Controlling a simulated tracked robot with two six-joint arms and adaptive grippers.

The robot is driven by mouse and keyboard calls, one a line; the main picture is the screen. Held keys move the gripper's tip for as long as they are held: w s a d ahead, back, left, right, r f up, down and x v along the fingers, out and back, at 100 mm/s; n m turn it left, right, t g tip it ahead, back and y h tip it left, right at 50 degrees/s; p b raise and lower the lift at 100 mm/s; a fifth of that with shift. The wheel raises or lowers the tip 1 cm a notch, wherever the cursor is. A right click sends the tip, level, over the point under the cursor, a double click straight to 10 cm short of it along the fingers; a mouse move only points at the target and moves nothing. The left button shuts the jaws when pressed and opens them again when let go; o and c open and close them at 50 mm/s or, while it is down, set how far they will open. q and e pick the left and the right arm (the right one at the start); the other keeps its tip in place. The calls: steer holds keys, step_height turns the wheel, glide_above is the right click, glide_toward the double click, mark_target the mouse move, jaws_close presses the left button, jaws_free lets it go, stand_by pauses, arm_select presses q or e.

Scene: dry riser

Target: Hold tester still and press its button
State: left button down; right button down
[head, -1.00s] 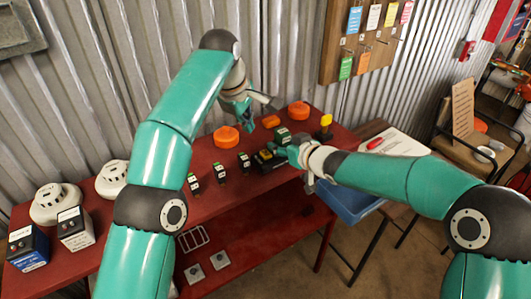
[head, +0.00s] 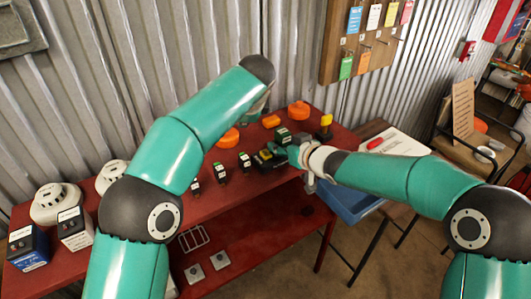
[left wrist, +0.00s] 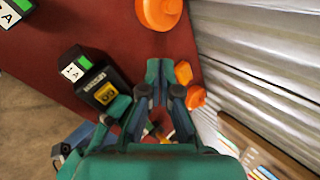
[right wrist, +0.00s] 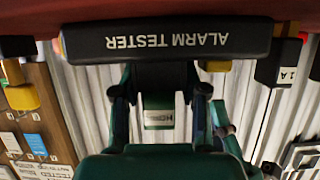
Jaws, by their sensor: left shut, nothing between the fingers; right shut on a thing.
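The alarm tester (head: 264,158) is a black device on the red bench. My right gripper (head: 286,154) is shut on it. In the right wrist view the tester (right wrist: 190,40) spans the top, its lettering upside down. In the left wrist view its yellow panel (left wrist: 105,93) faces up, left of my left gripper (left wrist: 160,72). My left gripper is shut and empty, with its fingertips apart from the tester. In the head view that gripper is mostly hidden behind my left forearm. I cannot make out the button clearly.
Small black modules (head: 219,172) stand left of the tester. Orange caps (head: 298,110) lie along the bench back by the corrugated wall (head: 160,60). White detectors (head: 56,203) are at the left. A yellow-topped item (head: 325,124) stands right of the tester.

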arm_select(q)
steer(key=m, duration=0.3)
step_height(320, 180, up, 4)
steer(key=m+t, duration=0.2)
steer(key=m, duration=0.2)
glide_above(266, 155)
steer(key=shift+w+r, duration=0.1)
steer(key=shift+w, duration=0.1)
steer(key=shift+f, duration=4.45)
steer(key=shift+f, duration=0.1)
steer(key=shift+s+f, duration=0.1)
steer(key=shift+f, duration=0.2)
